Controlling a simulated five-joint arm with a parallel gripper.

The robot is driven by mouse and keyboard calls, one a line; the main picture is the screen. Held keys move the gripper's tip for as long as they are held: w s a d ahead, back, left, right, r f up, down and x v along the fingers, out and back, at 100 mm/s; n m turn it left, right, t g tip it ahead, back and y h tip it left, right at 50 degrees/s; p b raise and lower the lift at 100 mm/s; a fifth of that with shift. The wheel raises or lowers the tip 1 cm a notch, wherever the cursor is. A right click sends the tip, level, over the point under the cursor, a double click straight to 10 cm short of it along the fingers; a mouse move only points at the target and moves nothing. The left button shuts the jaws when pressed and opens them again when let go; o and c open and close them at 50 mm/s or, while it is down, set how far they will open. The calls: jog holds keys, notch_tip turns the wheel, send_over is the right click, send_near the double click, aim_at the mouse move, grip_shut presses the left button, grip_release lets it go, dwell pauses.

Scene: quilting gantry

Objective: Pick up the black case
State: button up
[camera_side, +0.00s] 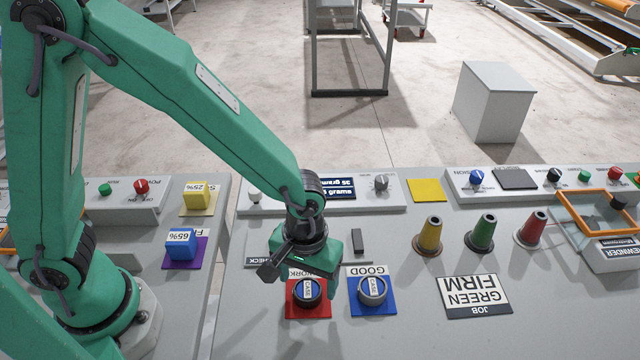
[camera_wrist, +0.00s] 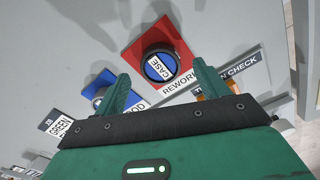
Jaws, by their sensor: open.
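The black case (camera_side: 307,293) is round, with a blue and white label reading CASE. It sits on the red REWORK pad (camera_side: 294,313) in the side view. In the wrist view the case (camera_wrist: 161,64) lies ahead of and between my two fingers, on the red pad (camera_wrist: 131,55). My gripper (camera_side: 313,270) is open and empty, just above and behind the case, partly hiding the pad's label. Whether a finger touches the case is not clear. A grey case (camera_side: 372,289) with a similar label sits on the blue GOOD pad (camera_side: 388,306), right of it.
Yellow (camera_side: 430,236), green (camera_side: 481,233) and red (camera_side: 530,230) cones stand to the right. A GREEN FIRM job card (camera_side: 475,291) lies before them. A small dark block (camera_side: 358,241) stands behind the GOOD pad. The bench front is mostly clear.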

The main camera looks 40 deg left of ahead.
jog(key=shift+f, duration=1.45)
jog(key=c, duration=1.1)
jog(key=shift+r, duration=0.15)
jog(key=shift+r, duration=0.8)
jog(key=r, duration=0.2)
jog(key=s+r, duration=0.1)
jog(key=shift+d, duration=0.25)
jog(key=s+d+r, duration=0.1)
jog(key=s+r, duration=0.1)
jog(key=s, duration=0.1)
jog(key=s+d+r, duration=0.1)
jog(key=s+r, duration=0.1)
jog(key=s, duration=0.1)
jog(key=s+d+r, duration=0.2)
jog(key=s, duration=0.1)
jog(key=shift+s+r, duration=0.1)
jog(key=shift+s, duration=0.3)
